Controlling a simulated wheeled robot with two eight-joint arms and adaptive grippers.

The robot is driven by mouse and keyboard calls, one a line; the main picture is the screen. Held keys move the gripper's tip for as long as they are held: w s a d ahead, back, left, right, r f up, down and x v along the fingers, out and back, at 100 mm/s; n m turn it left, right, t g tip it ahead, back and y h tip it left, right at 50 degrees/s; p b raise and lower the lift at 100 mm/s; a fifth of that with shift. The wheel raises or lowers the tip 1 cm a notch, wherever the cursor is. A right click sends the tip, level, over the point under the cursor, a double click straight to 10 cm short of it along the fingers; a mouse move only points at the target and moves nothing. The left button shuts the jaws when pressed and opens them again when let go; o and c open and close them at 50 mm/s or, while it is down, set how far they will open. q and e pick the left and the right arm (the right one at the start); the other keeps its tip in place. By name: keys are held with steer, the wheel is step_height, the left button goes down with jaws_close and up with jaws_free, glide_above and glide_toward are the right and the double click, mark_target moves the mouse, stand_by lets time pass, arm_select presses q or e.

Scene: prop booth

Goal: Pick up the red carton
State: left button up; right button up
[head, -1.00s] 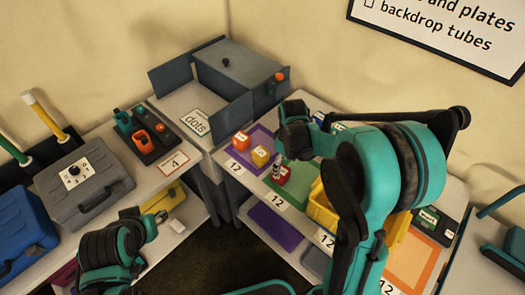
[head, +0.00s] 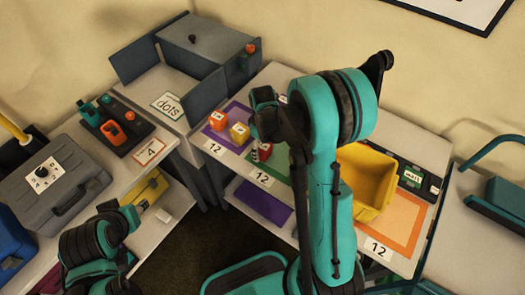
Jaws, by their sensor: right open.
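The red carton (head: 265,151) is a small box on the green mat (head: 283,168) on the right-hand table, partly hidden by my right arm. A small black-and-white striped piece shows at its left side; I cannot tell what it is. My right gripper (head: 264,124) is open, just above and behind the carton in the head view, with its fingertips mostly hidden. The carton appears to rest on the mat. My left gripper (head: 125,216) is low at the left, away from the carton, and its jaws are unclear.
An orange carton (head: 218,120) and a yellow carton (head: 239,133) stand on the purple mat (head: 220,137) beside the green one. A yellow bin (head: 368,178) is to the right. A grey cabinet (head: 205,45) with open doors stands behind left.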

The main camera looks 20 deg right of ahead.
steer(key=c, duration=1.3)
